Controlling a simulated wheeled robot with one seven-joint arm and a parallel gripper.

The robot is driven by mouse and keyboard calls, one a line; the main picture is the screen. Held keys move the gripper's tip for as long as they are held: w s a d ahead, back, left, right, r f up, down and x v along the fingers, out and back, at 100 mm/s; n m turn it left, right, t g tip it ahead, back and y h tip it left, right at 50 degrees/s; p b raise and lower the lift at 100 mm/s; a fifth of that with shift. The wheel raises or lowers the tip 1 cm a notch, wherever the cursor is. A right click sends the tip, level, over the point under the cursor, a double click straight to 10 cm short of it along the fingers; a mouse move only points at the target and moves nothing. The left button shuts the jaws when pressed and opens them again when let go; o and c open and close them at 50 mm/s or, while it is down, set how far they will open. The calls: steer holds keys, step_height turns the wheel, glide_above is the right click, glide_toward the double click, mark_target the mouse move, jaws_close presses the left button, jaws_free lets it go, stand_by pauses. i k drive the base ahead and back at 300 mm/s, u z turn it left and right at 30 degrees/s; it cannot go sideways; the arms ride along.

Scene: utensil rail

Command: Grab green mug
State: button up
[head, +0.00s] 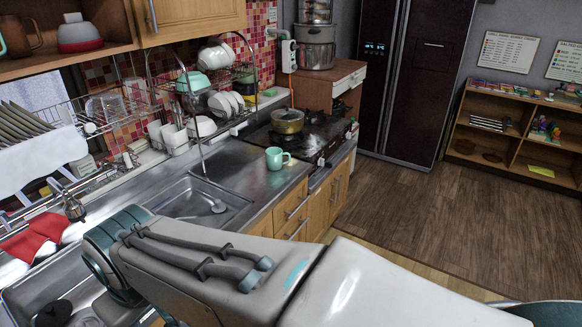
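A light mint-green mug (275,159) stands upright on the steel counter, between the sink and the stove, near the counter's front edge. Its handle points to the right. My own arm crosses the bottom of the head view, well in front of the mug and apart from it. My gripper is not visible in this view. A pale green bowl-like item (193,82) also sits on the dish rack, among white dishes.
A sink (200,203) lies in front of the mug, to the left. A dish rack (247,108) with white cups and plates stands behind it. A pot (288,121) sits on the stove (325,133). The wooden floor (470,215) at right is clear.

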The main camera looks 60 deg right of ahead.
mark_target(278, 159)
steer(key=u, duration=0.55)
steer(key=i, duration=0.45)
steer(key=z, duration=2.55)
